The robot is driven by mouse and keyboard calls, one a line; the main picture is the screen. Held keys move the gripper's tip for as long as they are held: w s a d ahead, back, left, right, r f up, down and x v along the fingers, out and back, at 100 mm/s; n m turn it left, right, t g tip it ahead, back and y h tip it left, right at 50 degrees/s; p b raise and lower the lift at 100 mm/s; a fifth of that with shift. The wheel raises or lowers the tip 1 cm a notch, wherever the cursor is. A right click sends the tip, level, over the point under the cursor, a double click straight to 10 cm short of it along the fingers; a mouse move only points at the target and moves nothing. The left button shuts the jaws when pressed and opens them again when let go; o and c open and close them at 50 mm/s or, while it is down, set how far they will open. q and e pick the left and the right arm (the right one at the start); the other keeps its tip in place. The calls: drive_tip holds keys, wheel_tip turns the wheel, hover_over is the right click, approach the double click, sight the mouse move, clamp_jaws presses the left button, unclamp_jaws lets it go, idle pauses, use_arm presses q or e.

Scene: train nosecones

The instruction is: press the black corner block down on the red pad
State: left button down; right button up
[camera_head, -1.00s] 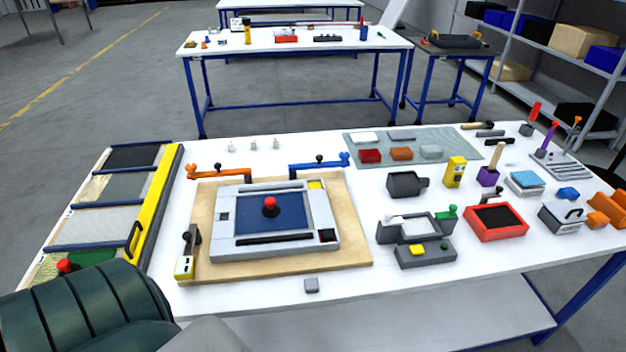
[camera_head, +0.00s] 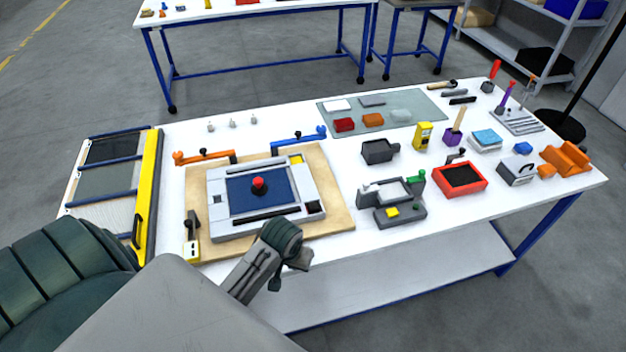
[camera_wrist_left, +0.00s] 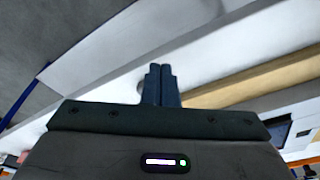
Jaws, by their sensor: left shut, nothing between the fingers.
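A small black block (camera_head: 314,207) sits at the front right corner of the grey frame (camera_head: 218,203) on the wooden board. I cannot make out a red pad under it. A red tray (camera_head: 484,183) with a black surface stands to the right and may be the red pad. My left gripper (camera_head: 275,284) is low at the table's front edge, in front of the board and apart from the corner block. Its fingers are shut and empty in the left wrist view (camera_wrist_left: 162,86), with white table beyond them. My right gripper is out of view.
A red knob (camera_head: 259,183) stands on the blue panel in the frame. Orange (camera_head: 205,156) and blue (camera_head: 299,139) clamp arms lie behind it. A grey fixture (camera_head: 372,196) stands right of the board. The table between fixture and red tray is narrow.

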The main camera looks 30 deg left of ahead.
sight(313, 206)
use_arm(q)
drive_tip(key=w+a+r+n, duration=0.2)
drive_tip(key=w, duration=0.4)
drive_tip(key=w+a+r+n+g, duration=0.1)
drive_tip(key=w+a+r+n, duration=0.1)
drive_tip(key=w, duration=0.4)
drive_tip(key=w+a+r+n+g, duration=0.1)
drive_tip(key=w+a+r+n, duration=0.1)
drive_tip(key=w, duration=0.5)
wheel_tip(313, 206, up, 2)
drive_tip(key=shift+a+n+h, duration=0.1)
drive_tip(key=shift+n+h, duration=0.2)
drive_tip(key=shift+n, duration=0.2)
drive_tip(key=shift+w+f, duration=0.15)
wheel_tip(313, 206, down, 4)
drive_tip(key=shift+f, duration=0.65)
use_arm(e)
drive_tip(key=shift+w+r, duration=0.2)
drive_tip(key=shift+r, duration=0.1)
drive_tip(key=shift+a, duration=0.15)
use_arm(q)
wheel_tip(313, 206, up, 4)
drive_tip(key=shift+r, duration=0.5)
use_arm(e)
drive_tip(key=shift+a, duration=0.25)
